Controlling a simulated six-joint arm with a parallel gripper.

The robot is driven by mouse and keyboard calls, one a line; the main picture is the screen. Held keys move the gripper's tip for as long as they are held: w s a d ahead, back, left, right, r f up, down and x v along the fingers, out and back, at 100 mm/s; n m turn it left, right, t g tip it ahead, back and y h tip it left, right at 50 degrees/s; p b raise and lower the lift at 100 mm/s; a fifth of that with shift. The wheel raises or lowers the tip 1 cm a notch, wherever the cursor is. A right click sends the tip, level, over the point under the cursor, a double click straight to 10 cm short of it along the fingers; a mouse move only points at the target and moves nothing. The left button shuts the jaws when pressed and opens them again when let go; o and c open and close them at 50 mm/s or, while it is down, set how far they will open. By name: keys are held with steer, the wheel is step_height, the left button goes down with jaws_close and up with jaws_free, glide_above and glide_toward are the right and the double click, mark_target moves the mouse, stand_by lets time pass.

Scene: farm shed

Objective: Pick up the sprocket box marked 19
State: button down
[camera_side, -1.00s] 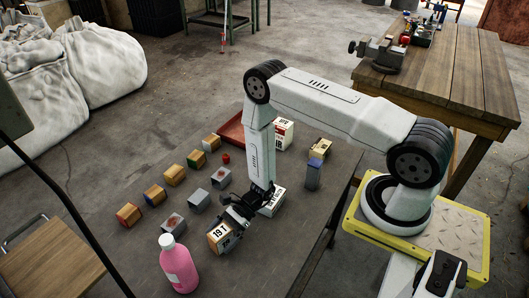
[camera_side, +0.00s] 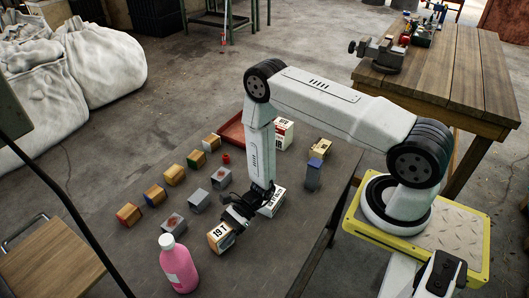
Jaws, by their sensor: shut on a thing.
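The sprocket box marked 19 T (camera_side: 220,238) is a cardboard-coloured box with a white label and black print. It is at the near part of the dark table, just left of and below my gripper in the side view. My gripper (camera_side: 236,214) is shut on this box at its upper far end, and the fingers partly hide it. I cannot tell whether the box's underside touches the table.
A pink bottle (camera_side: 178,264) stands close by on the left. A white labelled box (camera_side: 272,202) lies just behind my gripper. Another labelled box (camera_side: 283,133), a red tray (camera_side: 232,132), a grey-blue block (camera_side: 313,174) and rows of small blocks (camera_side: 174,175) stand farther back.

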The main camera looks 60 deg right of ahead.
steer(key=shift+r, duration=0.85)
steer(key=s+d+r, duration=0.3)
steer(key=s+r, duration=0.8)
steer(key=s, duration=0.2)
steer(key=shift+s+d, duration=0.2)
steer(key=shift+s, duration=0.1)
